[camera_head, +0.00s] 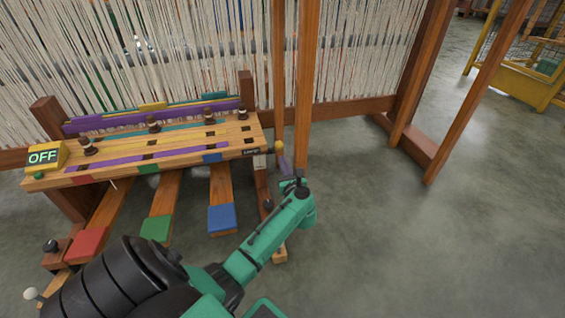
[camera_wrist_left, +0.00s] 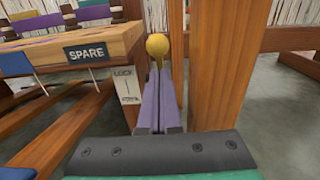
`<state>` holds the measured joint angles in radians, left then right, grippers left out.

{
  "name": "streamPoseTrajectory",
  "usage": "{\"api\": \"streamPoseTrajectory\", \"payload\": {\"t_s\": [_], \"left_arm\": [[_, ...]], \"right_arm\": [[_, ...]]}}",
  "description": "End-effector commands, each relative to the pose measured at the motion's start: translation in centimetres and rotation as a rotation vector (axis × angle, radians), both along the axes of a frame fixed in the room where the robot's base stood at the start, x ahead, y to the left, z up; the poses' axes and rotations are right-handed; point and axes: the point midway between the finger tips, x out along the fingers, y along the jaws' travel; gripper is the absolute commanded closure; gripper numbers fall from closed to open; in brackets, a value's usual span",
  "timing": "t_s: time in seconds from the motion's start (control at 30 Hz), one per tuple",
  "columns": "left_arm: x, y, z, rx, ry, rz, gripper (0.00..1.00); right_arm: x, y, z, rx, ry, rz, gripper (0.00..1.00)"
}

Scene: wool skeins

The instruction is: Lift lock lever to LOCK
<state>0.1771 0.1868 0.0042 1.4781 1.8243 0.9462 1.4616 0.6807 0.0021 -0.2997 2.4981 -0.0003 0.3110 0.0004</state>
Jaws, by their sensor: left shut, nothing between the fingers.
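The lock lever's round yellow knob (camera_head: 279,147) is at the right end of the wooden loom bench. In the left wrist view the knob (camera_wrist_left: 158,45) shows just beyond my fingertips; whether they touch it I cannot tell. A pale plate marked LOCK (camera_wrist_left: 126,84) is on the bench end, left of the fingers; the lower part of its lettering is too small to read. My left gripper (camera_head: 282,160) is shut and empty, its purple-grey fingers (camera_wrist_left: 160,78) side by side and pointing at the knob. The lever's stem is mostly hidden. My right gripper is out of view.
A wooden post (camera_head: 306,85) stands close to the right of my left gripper. The bench carries an OFF display (camera_head: 43,157) and a SPARE label (camera_wrist_left: 87,52). Red, green and blue pedals (camera_head: 222,218) lie below. Open floor (camera_head: 430,250) is at the right.

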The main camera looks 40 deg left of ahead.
Motion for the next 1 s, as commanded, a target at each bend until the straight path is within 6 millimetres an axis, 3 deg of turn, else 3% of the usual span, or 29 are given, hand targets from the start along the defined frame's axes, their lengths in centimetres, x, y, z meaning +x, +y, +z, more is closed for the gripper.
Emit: {"api": "streamPoseTrajectory", "payload": {"t_s": [0.17,0.47,0.67,1.0], "left_arm": [[0.7,1.0,1.3,0.002,0.0,0.0,1.0],[0.8,1.1,1.4,0.001,0.001,0.0,1.0],[1.2,1.8,3.2,-0.002,0.001,0.002,1.0],[1.3,1.8,2.6,0.0,0.002,-0.001,1.0]], "right_arm": [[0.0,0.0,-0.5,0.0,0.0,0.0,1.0],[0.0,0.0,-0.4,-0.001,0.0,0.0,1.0],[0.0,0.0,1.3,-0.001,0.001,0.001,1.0],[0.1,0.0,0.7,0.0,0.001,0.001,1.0]]}}
